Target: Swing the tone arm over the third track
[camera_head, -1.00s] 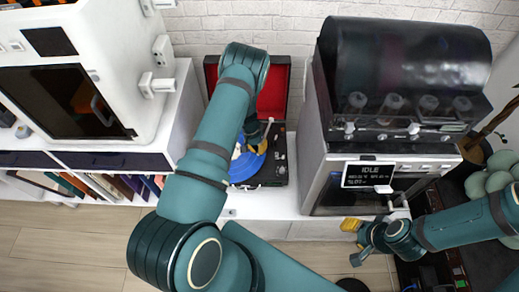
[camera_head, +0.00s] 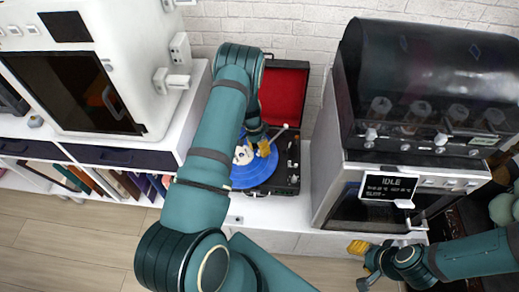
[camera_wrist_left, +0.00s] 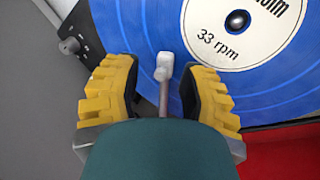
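The turntable (camera_head: 292,176) stands open on the white counter with a blue record (camera_head: 250,178) on it. In the left wrist view the record (camera_wrist_left: 135,28) has faint track rings and a cream label (camera_wrist_left: 218,40) reading "33 rpm". My left gripper (camera_head: 264,149) is over the record's right side. Its yellow fingers (camera_wrist_left: 160,92) are apart, one on each side of the thin tone arm (camera_wrist_left: 163,100), with gaps showing. The tone arm's pale tip lies over the blue grooves outside the label; its height is unclear. My right gripper (camera_head: 361,262) is at the lower right, away from the turntable; its opening is unclear.
The red-lined lid (camera_head: 285,98) stands open behind the turntable. A white cabinet machine (camera_head: 125,55) stands on the left. A dark machine with an "IDLE" screen (camera_head: 388,188) stands close on the right. Counter space (camera_head: 255,213) in front is clear.

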